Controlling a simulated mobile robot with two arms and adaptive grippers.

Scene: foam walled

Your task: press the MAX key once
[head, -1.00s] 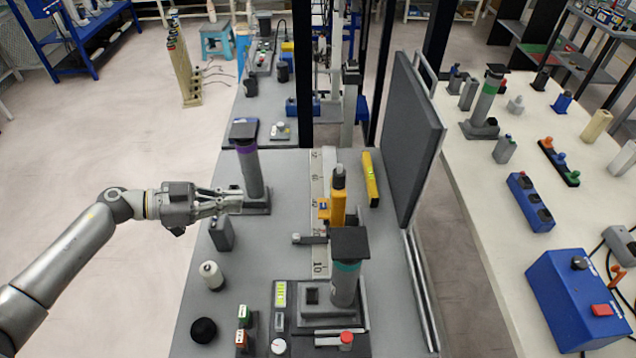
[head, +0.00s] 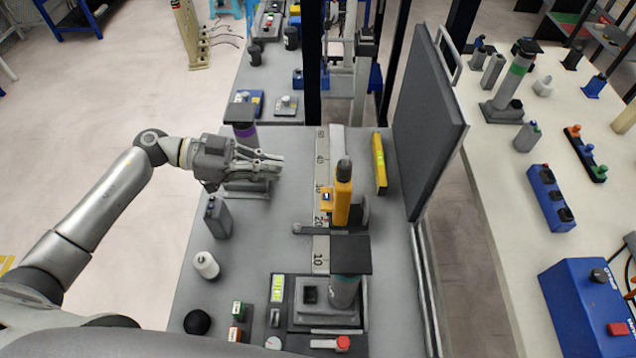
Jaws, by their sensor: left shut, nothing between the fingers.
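I cannot read a MAX label anywhere in the head view. A yellow upright instrument (head: 342,203) with a dark top and a small blue-and-white patch on its left side stands at the middle of the grey bench, beside a scale strip. It may carry the key, but I cannot tell. My left gripper (head: 281,166) is shut and empty, left of the yellow instrument and apart from it. It points right and partly hides the purple-banded column (head: 243,130). My right gripper is not in view.
A teal-banded column (head: 344,292) with a flat black top stands in front of the yellow instrument. A dark upright panel (head: 428,120) borders the bench's right side. A yellow level (head: 379,165) lies near it. A white bottle (head: 206,265) and black ball (head: 197,322) stand front left.

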